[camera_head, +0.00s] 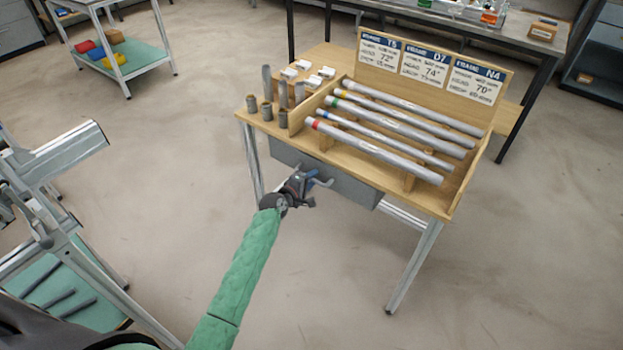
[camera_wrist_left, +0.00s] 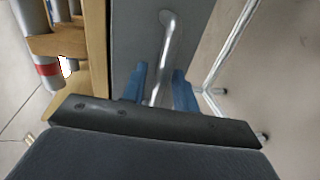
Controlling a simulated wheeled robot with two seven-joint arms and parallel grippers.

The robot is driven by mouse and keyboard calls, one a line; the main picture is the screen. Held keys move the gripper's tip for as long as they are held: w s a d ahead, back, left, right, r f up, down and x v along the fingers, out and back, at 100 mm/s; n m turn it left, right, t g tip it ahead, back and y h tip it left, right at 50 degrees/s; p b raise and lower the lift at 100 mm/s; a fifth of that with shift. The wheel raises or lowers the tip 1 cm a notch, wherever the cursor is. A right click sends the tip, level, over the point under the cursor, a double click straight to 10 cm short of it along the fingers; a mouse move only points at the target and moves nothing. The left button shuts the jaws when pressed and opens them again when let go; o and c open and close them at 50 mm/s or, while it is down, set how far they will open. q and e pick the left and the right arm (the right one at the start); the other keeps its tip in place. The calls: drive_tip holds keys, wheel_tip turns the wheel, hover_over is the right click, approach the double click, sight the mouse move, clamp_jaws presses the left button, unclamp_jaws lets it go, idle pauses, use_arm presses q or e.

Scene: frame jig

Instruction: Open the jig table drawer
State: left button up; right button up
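The jig table (camera_head: 262,122) is a wooden top on grey metal legs. Its grey drawer (camera_head: 352,190) sits under the front edge and looks shut. My left gripper (camera_head: 312,182) is at the drawer front. In the left wrist view, the drawer's grey front (camera_wrist_left: 132,40) carries a bent silver bar handle (camera_wrist_left: 168,32). My left gripper's two blue fingers (camera_wrist_left: 158,84) are apart, one on each side of the handle, with small gaps beside it. Whether they touch it lower down is hidden. My right gripper is not in view.
Several silver tubes (camera_head: 400,125) with coloured bands lie in the wooden rack on the table, below signs (camera_head: 432,68). Grey cylinders (camera_head: 267,112) stand at the left. A metal cart (camera_head: 125,58) and a back bench (camera_head: 480,35) stand farther off. The floor before the drawer is clear.

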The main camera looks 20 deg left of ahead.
use_arm(q)
drive_tip(key=shift+c, duration=0.2)
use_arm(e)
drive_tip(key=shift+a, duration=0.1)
use_arm(q)
clamp_jaws()
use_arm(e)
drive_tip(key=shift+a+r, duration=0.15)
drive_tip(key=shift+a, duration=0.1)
